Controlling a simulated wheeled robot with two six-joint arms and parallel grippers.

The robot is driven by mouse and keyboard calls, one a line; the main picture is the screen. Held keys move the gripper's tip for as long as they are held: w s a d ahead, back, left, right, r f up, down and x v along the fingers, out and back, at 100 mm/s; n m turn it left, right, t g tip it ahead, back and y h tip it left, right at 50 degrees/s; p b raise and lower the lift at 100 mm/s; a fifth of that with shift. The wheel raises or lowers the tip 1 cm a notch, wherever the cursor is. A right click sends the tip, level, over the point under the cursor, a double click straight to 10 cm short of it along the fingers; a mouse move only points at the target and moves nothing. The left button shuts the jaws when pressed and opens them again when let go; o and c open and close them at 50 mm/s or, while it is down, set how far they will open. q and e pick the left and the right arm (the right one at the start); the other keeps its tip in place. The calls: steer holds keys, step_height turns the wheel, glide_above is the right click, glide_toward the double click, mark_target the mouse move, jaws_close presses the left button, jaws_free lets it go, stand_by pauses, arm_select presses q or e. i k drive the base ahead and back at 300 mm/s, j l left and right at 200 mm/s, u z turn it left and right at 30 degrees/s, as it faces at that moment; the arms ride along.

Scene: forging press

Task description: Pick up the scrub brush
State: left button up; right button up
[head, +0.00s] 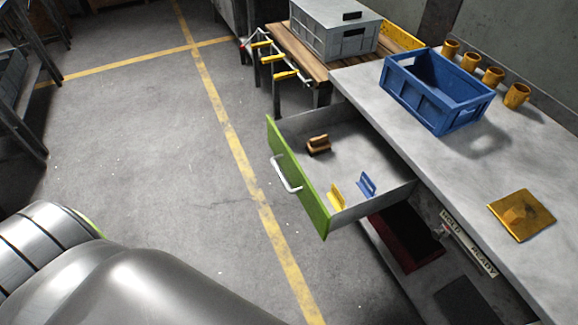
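A small brown block-like object (318,145), which looks like the scrub brush, lies in the open drawer (345,205) towards its far left part. The drawer has a green front panel with a white handle (285,174) and is pulled out from under the grey worktop. A yellow piece (336,197) and a blue piece (367,185) stand near the drawer's near end, apart from the brown object. Neither of my grippers shows in the head view; only large grey parts of my own body fill the lower left.
A blue crate (437,92), several orange cups (494,76) and a flat yellow-brown item (521,215) are on the worktop (455,165). A grey lidded crate (333,30) stands on a wooden bench behind the drawer. A dark red tray (405,240) is below. The floor left of the drawer is clear.

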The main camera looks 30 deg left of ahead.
mark_target(320, 143)
steer(key=z, duration=1.1)
steer(key=u, duration=1.75)
steer(key=i+j+z, duration=0.4)
steer(key=z, duration=0.25)
